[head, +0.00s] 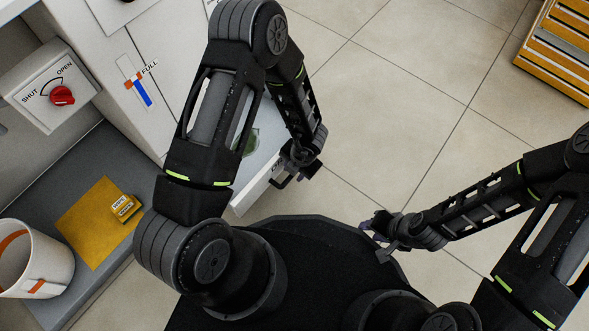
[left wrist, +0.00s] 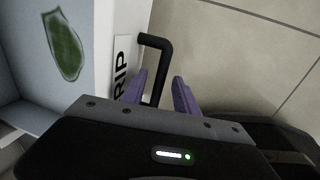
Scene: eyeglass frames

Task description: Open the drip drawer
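The drip drawer (head: 249,192) is a white drawer at the lower right of the white machine, standing out from it with its inside showing. A green patch (left wrist: 63,46) lies inside. In the left wrist view its front (left wrist: 105,40) bears a label partly reading "RIP" and a black bent handle (left wrist: 157,44). My left gripper (left wrist: 160,82) has its purple fingers on either side of the handle bar, with gaps visible. In the head view my left gripper (head: 300,165) is partly hidden by its own arm. My right gripper (head: 378,238) is open and empty, away from the drawer.
A yellow drawer cabinet (head: 560,55) stands far right. Tiled floor between is clear.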

